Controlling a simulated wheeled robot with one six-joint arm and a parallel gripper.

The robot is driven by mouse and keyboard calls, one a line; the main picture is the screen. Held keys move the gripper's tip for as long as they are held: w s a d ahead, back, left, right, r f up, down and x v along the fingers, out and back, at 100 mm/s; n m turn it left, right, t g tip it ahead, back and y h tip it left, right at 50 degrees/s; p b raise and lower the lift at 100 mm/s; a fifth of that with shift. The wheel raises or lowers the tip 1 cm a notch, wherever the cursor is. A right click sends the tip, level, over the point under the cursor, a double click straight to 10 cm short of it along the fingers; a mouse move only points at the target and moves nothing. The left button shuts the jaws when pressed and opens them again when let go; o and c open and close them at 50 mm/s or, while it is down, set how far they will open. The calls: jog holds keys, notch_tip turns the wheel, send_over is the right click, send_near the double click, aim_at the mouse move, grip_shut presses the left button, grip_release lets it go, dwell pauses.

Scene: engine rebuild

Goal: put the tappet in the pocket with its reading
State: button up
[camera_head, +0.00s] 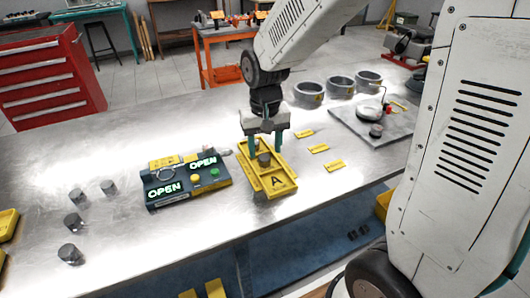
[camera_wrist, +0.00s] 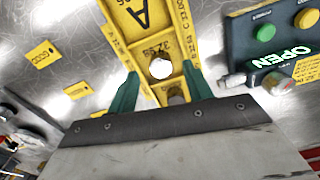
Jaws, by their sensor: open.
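A yellow tray marked "A" (camera_head: 278,187) lies on the metal bench and also shows in the wrist view (camera_wrist: 146,35). A grey cylindrical tappet (camera_head: 264,159) stands in or on the tray; its bright round top shows in the wrist view (camera_wrist: 161,68). I cannot tell whether it is fully seated. My gripper (camera_head: 265,153) is open above the tray, its green fingers on either side of the tappet with gaps showing. Between the fingers, nearer the palm, is a dimmer round shape (camera_wrist: 177,97).
A dark gauge box (camera_head: 188,184) with two green "OPEN" displays stands just left of the tray. Several loose tappets (camera_head: 74,221) stand farther left. Yellow tags (camera_head: 318,149) lie to the right. Three metal rings (camera_head: 341,86) and a grey plate (camera_head: 372,122) are behind.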

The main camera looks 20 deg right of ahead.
aim_at(265, 158)
notch_tip(265, 158, up, 10)
jog(key=s+d+r+n, duration=0.1)
jog(key=s, duration=1)
jog(key=s+d+r+t, duration=0.1)
jog(key=s+d, duration=0.1)
jog(key=s, duration=0.8)
jog(key=shift+s+r+n, duration=0.2)
jog(key=shift+s+n, duration=0.2)
